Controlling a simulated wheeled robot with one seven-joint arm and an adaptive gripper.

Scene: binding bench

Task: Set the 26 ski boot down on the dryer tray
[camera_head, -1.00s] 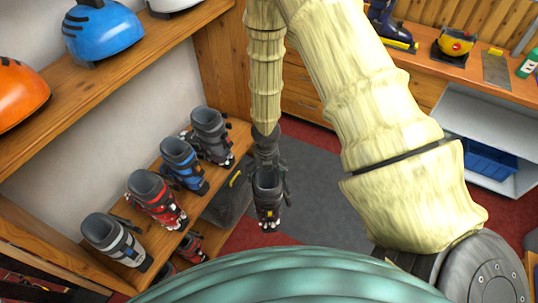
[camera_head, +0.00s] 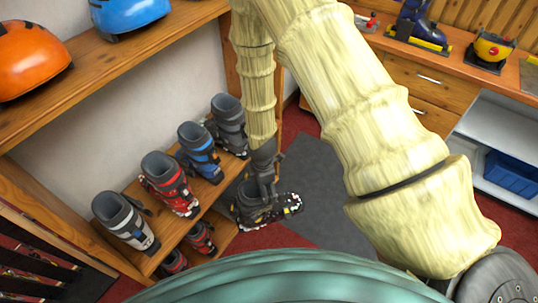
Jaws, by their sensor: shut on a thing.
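My gripper (camera_head: 265,160) hangs at the end of my arm, left of the middle of the view. It is shut on a dark grey ski boot (camera_head: 254,212) at the boot's upper part. The boot is in the air in front of the shelf, with its toe pointing right. No size number is readable on it, and the fingertips are hard to make out against its dark shell. I cannot pick out a dryer tray in this view.
A wooden shelf (camera_head: 150,262) at left carries a white-grey boot (camera_head: 125,222), a red boot (camera_head: 169,185), a blue boot (camera_head: 200,152) and a grey boot (camera_head: 229,124). Helmets (camera_head: 30,62) sit above. A workbench (camera_head: 455,62) stands at back right. A grey mat (camera_head: 325,195) lies on the floor.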

